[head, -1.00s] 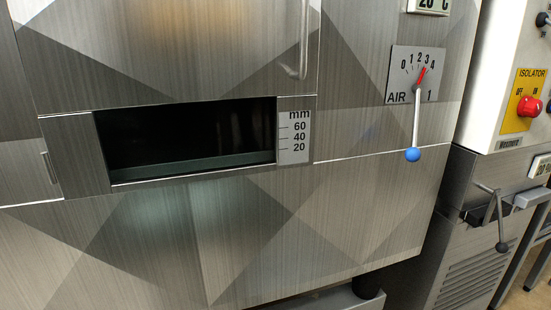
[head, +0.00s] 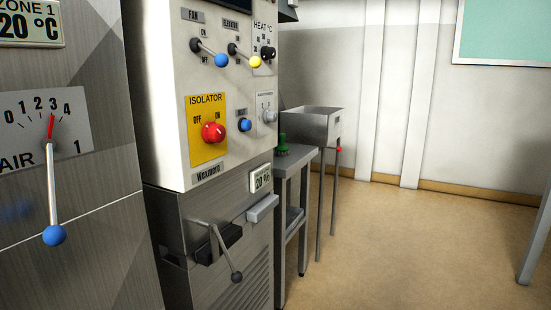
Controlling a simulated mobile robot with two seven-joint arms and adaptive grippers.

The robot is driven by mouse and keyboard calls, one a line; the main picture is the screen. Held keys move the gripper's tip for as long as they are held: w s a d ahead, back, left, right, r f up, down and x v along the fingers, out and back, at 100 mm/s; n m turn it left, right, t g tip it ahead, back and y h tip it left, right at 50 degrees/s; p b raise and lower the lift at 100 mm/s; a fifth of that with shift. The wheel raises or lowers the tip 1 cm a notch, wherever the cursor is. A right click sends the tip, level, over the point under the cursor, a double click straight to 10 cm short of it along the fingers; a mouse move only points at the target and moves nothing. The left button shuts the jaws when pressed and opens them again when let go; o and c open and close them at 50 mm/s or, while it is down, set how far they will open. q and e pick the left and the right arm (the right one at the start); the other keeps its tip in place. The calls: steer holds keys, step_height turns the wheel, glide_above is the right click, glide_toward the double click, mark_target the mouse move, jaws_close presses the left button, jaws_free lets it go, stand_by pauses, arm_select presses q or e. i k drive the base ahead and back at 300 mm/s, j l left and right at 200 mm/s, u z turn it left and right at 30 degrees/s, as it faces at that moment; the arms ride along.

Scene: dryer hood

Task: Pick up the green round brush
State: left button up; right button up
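A small green object (head: 282,144), which looks like the green round brush, stands on a narrow grey metal table (head: 296,158) just right of the control cabinet in the head view. It is small and far off, and the cabinet edge may hide part of it. Neither of my grippers shows in the head view.
The control cabinet (head: 165,120) with levers and a red isolator knob (head: 213,132) stands left of the table. A metal bin on legs (head: 315,125) is behind it. The brown floor (head: 410,230) to the right is clear. A table leg (head: 535,240) shows at far right.

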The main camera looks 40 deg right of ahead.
mark_target(281, 149)
steer(key=l+z, duration=0.15)
steer(key=z, duration=0.25)
steer(key=i+l+z, duration=0.1)
steer(key=z, duration=0.35)
steer(key=l+z, duration=0.15)
steer(key=z, duration=0.25)
steer(key=i+l+u, duration=0.1)
steer(key=u, duration=0.3)
steer(key=i+l+u, duration=0.1)
steer(key=u, duration=0.35)
steer(key=l+u, duration=0.2)
steer(key=u, duration=0.2)
steer(key=i+l+u, duration=0.1)
steer(key=l+u, duration=0.15)
steer(key=l, duration=0.3)
steer(key=l+u, duration=0.25)
steer(key=l, duration=0.3)
